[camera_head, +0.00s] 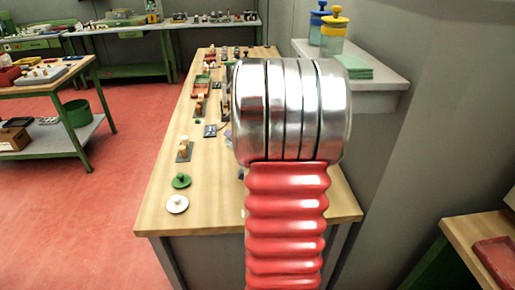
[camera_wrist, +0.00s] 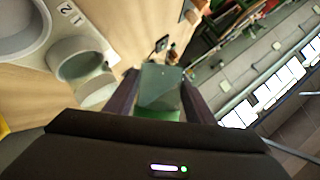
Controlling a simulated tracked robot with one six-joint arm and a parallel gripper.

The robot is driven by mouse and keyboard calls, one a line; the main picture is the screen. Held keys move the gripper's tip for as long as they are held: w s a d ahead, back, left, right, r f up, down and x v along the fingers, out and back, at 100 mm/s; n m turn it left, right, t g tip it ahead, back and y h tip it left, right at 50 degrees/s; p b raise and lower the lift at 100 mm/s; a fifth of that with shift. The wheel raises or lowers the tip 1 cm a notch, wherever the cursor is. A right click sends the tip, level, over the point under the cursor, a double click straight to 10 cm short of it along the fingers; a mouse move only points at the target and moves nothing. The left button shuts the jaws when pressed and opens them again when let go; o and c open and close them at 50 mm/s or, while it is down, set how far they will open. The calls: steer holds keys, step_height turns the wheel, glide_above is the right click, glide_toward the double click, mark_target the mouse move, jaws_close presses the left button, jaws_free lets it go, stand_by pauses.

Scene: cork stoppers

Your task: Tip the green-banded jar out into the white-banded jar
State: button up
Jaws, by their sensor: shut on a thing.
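In the wrist view my gripper (camera_wrist: 158,88) is shut on the green-banded jar (camera_wrist: 160,85), a greenish clear jar with a green band at its near end. The wrist view is strongly tilted. I cannot make out stoppers in either jar. In the head view my arm hides the gripper and both jars. A green knobbed lid (camera_head: 181,181) and a white knobbed lid (camera_head: 177,204) lie on the bench.
The wooden bench (camera_head: 160,215) carries several small items along its left side and far end. Blue-lidded and yellow-lidded jars (camera_head: 332,38) stand on a grey ledge to the right, beside a green cloth stack (camera_head: 354,67). The bench's near left corner is clear.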

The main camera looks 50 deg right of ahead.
steer(key=shift+f+m+t+y+p, duration=0.3)
steer(key=shift+m+t+p, duration=0.15)
steer(key=shift+m, duration=0.15)
stand_by(0.6)
steer(key=shift+r+m+t+y+p, duration=0.25)
steer(key=shift+r+m+y+p, duration=0.05)
steer(key=shift+r+m+p, duration=0.3)
stand_by(1.0)
steer(key=shift+f+m+t+y+p, duration=0.3)
steer(key=shift+m+p, duration=0.25)
steer(key=shift+m, duration=0.05)
stand_by(1.5)
steer(key=shift+s+d+r+m+t+p, duration=0.3)
steer(key=shift+d+r+m+t+p, duration=0.15)
steer(key=shift+m+p, duration=0.2)
stand_by(1.4)
steer(key=shift+r+m+p, duration=0.25)
steer(key=shift+r+p, duration=0.05)
steer(key=shift+p, duration=0.05)
stand_by(0.7)
